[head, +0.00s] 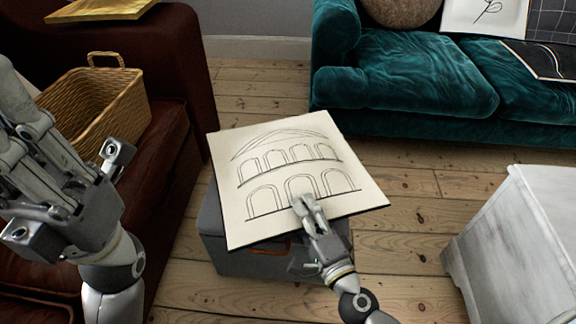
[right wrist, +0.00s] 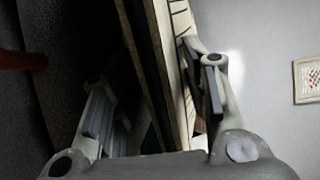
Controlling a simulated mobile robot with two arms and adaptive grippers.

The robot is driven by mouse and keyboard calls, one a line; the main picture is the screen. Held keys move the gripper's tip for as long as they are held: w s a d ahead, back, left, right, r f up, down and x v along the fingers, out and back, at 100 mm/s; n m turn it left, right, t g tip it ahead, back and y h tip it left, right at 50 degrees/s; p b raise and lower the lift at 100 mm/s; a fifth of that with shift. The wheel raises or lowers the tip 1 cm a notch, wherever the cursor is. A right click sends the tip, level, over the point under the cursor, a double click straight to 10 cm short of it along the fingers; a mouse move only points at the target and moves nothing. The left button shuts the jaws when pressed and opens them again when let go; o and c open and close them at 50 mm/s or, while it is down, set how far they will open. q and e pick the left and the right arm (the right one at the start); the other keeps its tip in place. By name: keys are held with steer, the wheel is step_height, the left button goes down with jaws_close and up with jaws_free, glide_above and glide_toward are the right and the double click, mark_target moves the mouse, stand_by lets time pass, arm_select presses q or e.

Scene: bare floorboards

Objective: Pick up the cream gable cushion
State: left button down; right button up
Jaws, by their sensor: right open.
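The cream gable cushion (head: 295,165) is a flat square with a line drawing of a gable over two rows of arches. It lies on a grey box (head: 210,215), overhanging its top. My right gripper (head: 306,208) is at the cushion's front edge, with a finger over its drawn face. In the right wrist view, the cushion's edge (right wrist: 172,50) runs between the two spread fingers of this gripper (right wrist: 158,105). The right finger is close to the drawn face; contact is unclear. My left gripper (head: 45,135) is raised at the left, away from the cushion; its jaw opening is unclear.
A dark red sofa (head: 180,50) with a wicker basket (head: 95,105) stands at the left. A teal sofa (head: 410,70) with several cushions is at the back right. A white cabinet (head: 520,240) stands at the right. Bare floorboards (head: 410,205) lie between.

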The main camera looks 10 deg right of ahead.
steer(key=shift+w, duration=0.2)
steer(key=c, duration=0.7)
steer(key=shift+c, duration=1)
steer(key=shift+r, duration=0.2)
